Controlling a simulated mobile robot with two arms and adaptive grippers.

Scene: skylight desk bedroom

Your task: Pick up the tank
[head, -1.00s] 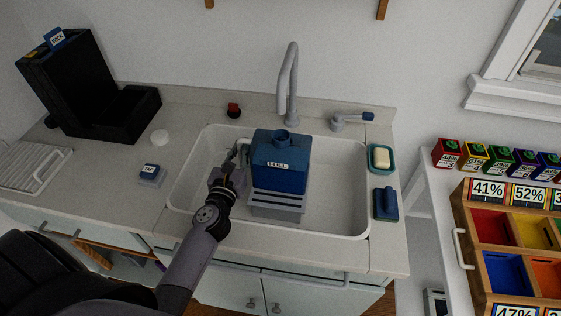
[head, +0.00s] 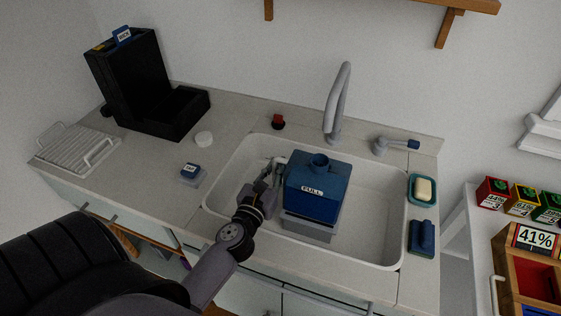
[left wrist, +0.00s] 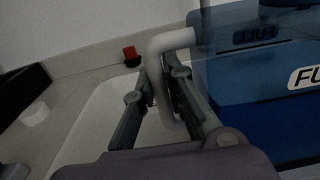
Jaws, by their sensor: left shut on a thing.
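The tank (head: 316,185) is a blue box with a "FULL" label and a short round neck on top. It is upright over a grey slatted stand in the sink; I cannot tell whether it touches the stand. Its blue side and label also show in the left wrist view (left wrist: 265,85). A pale handle (left wrist: 172,40) sticks out from its left side. My left gripper (head: 271,176) is at this handle and shut on it, with the handle between the fingers in the left wrist view (left wrist: 158,95). My right gripper is in neither view.
The sink (head: 384,225) has a tall faucet (head: 337,105) behind the tank. A soap dish (head: 423,190) and a blue brush-like block (head: 422,237) are right of it.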

